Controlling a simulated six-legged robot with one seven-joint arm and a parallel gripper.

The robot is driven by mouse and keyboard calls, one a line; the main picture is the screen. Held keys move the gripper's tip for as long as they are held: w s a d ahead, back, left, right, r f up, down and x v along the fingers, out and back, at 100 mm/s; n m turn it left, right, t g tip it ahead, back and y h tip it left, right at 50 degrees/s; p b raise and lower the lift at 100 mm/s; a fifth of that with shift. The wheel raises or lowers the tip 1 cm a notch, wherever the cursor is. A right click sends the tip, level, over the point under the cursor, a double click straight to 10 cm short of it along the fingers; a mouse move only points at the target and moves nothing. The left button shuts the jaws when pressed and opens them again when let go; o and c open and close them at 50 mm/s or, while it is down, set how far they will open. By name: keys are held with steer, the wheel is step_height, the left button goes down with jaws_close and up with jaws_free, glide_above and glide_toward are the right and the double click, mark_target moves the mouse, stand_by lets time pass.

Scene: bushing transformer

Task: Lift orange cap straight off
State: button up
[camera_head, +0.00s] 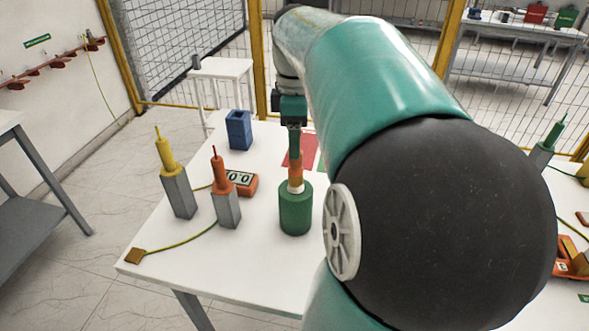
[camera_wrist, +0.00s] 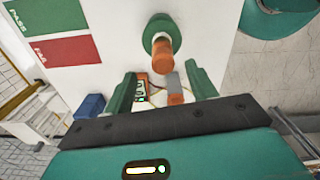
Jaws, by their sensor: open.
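The orange cap (camera_head: 296,173) sits upright on a white collar on top of the green cylinder (camera_head: 296,212), near the middle of the white table. In the wrist view the orange cap (camera_wrist: 162,53) shows in front of the green cylinder (camera_wrist: 160,28). My gripper (camera_head: 294,150) hangs down over the cap, its fingers close to the cap's upper part. In the wrist view my gripper (camera_wrist: 160,70) is open and empty. The cap appears just beyond the fingertips, roughly centred between them. I cannot tell whether a finger touches it.
A yellow bushing (camera_head: 166,155) and a red-orange bushing (camera_head: 222,177) stand on grey blocks to the left. An orange meter (camera_head: 244,183) and a blue box (camera_head: 239,130) are behind. Red and green mats (camera_wrist: 68,50) (camera_wrist: 45,14) lie on the table. The front left of the table is mostly clear.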

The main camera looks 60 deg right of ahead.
mark_target(296, 169)
step_height(296, 169, down, 8)
steer(key=shift+s+a+f, duration=0.15)
steer(key=shift+f, duration=0.05)
steer(key=c, duration=1.1)
